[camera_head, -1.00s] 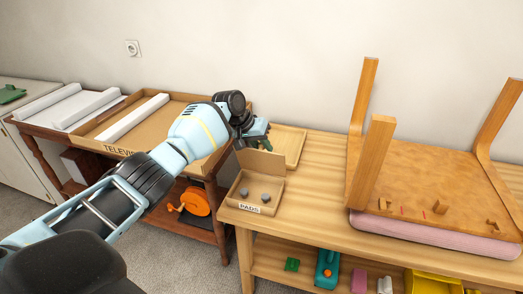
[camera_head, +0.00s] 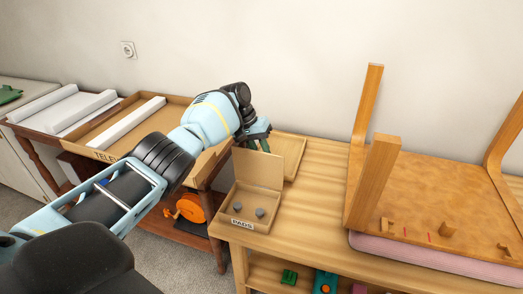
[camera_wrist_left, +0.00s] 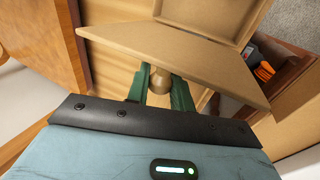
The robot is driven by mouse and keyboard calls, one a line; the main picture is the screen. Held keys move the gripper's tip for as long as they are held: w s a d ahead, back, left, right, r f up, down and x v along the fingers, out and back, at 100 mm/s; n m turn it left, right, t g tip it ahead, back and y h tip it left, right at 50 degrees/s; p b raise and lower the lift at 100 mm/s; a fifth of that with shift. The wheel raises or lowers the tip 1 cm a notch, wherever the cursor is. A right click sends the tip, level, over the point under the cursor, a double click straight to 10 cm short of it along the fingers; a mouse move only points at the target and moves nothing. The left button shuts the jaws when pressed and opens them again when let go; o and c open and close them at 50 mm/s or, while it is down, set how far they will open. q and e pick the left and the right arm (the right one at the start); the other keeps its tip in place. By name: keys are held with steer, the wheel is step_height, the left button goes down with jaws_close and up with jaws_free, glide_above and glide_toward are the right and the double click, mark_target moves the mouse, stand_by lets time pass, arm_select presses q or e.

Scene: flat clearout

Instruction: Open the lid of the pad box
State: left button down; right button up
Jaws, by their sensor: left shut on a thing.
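The pad box (camera_head: 237,222) is a small tan carton labelled PADS on the wooden table. Two grey round pads (camera_head: 250,211) lie inside. Its lid (camera_head: 258,169) stands raised along the back edge, with the inside of the box open to view. My left gripper (camera_head: 260,140) is behind the lid at its upper edge, its fingertips partly hidden by it. In the left wrist view, the green fingers (camera_wrist_left: 160,88) are shut on a round knob (camera_wrist_left: 160,80) on the lid panel (camera_wrist_left: 185,55). My right gripper is not in view.
A shallow wooden tray (camera_head: 296,150) lies right behind the lid. An upturned chair (camera_head: 430,195) fills the table's right side. A large television carton (camera_head: 100,130) stands on the left. Bare tabletop (camera_head: 315,200) lies right of the pad box.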

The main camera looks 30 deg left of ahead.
arm_select(q)
steer(key=c, duration=1.3)
jaws_free()
steer(key=shift+d, duration=0.1)
steer(key=p+v, duration=0.1)
steer(key=v, duration=0.5)
steer(key=shift+r, duration=0.2)
steer(key=shift+s+a+r, duration=0.15)
steer(key=shift+a+r, duration=0.25)
steer(key=shift+r, duration=0.25)
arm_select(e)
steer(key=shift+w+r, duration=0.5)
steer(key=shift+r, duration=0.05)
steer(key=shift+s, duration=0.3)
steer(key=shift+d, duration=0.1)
